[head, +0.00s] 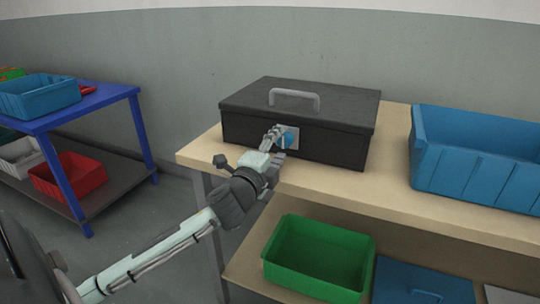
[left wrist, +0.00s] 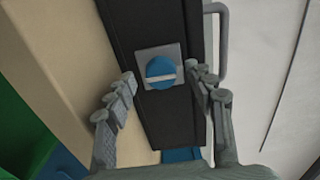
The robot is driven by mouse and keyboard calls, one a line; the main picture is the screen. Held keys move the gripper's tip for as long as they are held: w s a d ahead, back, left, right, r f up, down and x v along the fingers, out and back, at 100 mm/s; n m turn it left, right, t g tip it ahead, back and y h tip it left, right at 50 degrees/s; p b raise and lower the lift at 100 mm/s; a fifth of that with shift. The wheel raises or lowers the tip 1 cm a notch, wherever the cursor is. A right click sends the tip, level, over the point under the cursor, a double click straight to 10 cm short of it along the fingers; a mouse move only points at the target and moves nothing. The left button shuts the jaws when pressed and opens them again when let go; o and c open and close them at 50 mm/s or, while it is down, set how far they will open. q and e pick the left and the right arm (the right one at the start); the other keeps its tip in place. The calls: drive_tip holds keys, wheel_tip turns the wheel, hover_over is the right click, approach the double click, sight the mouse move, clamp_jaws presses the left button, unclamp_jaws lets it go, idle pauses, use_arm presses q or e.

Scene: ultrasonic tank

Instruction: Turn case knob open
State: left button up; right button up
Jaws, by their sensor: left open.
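A closed black case (head: 300,115) with a grey handle (head: 294,98) on its lid stands on a wooden-topped table. On its front face is a light square plate with a round blue knob (head: 289,137). In the left wrist view the blue knob (left wrist: 161,71) carries a pale bar lying roughly level in that picture. My left gripper (head: 277,139) is at the case front, and its fingers partly cover the plate. In the left wrist view the open fingers (left wrist: 165,86) stand on either side of the knob, with visible gaps to it. My right gripper is not in view.
A large blue bin (head: 475,160) stands on the table right of the case. A green bin (head: 318,258) and a blue lidded box (head: 420,284) are on the shelf below. A blue cart (head: 105,98) with bins stands at the left.

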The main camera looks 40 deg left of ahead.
use_arm(q)
drive_tip(key=v, duration=1.1)
drive_tip(key=shift+s+f, duration=0.1)
drive_tip(key=s+a+f+n+g, duration=0.2)
drive_tip(key=f+n+g, duration=0.2)
drive_tip(key=f, duration=0.9)
drive_tip(key=s+a+f+n+g, duration=0.1)
drive_tip(key=f+n+g, duration=0.2)
drive_tip(key=f, duration=1)
drive_tip(key=s+d+f+n+g+h, duration=0.1)
drive_tip(key=s+d+f+n+g, duration=0.1)
drive_tip(key=s+f, duration=0.3)
drive_tip(key=s+d+f+n+g+h, duration=0.1)
drive_tip(key=s+d+f, duration=0.4)
drive_tip(key=f, duration=0.6)
drive_tip(key=s+d+f+n+g+h, duration=0.1)
drive_tip(key=s+d+f+n+g, duration=0.2)
drive_tip(key=f, duration=0.6)
drive_tip(key=s+g, duration=0.1)
drive_tip(key=s, duration=0.1)
drive_tip(key=shift+s+d+g, duration=0.2)
drive_tip(key=shift+s+g, duration=0.05)
drive_tip(key=shift+g, duration=0.15)
drive_tip(key=shift+f, duration=0.1)
